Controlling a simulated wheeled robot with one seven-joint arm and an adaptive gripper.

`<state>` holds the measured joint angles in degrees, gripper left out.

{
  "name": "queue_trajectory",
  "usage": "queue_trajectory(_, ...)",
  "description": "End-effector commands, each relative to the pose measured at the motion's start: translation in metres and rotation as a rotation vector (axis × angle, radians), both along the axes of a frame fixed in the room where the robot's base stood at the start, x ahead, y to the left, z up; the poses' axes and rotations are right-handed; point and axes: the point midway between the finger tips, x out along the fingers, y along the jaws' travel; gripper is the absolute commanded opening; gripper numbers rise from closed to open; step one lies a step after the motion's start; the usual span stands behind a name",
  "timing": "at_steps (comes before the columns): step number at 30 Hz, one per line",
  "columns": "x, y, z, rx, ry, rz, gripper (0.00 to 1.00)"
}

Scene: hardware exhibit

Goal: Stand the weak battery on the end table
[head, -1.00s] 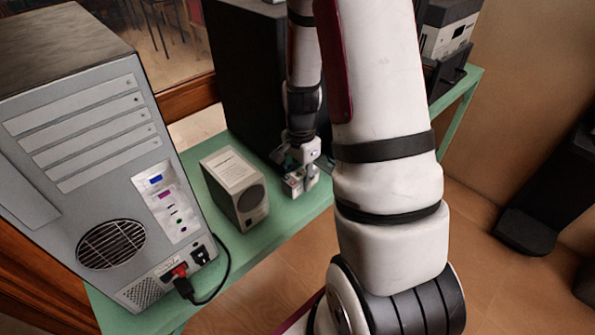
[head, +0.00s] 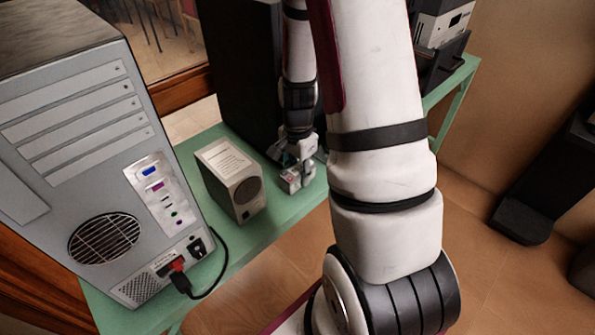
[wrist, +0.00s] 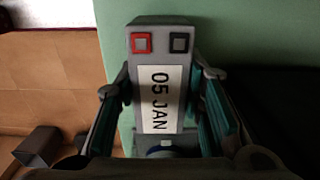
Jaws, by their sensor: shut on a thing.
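My gripper (head: 300,160) is low over the green table (head: 262,226), right of the beige speaker-like box, and shut on a small grey battery (head: 291,181). In the wrist view the battery (wrist: 158,58) lies between the two fingers, one along each side. It has a red square terminal, a black square terminal and a white label reading "05 JAN". Its lower end is hidden by the gripper. In the wrist view the battery is near the table's edge, with the green top (wrist: 245,35) behind it. I cannot tell whether it touches the top.
A grey computer tower (head: 75,130) with a plugged cable stands at the left. The beige box (head: 232,180) is close left of my gripper. A tall black case (head: 240,75) stands behind. Dark equipment (head: 440,60) is at the table's far right end. Wooden floor lies in front.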

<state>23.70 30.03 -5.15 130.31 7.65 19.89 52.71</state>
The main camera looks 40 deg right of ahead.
Motion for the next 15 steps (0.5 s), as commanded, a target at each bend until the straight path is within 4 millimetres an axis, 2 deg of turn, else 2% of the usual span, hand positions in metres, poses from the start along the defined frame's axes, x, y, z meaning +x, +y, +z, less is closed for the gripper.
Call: queue_trajectory(15, 0.0003, -0.0003, -0.0067, 0.000, -0.001, 0.000, 0.00)
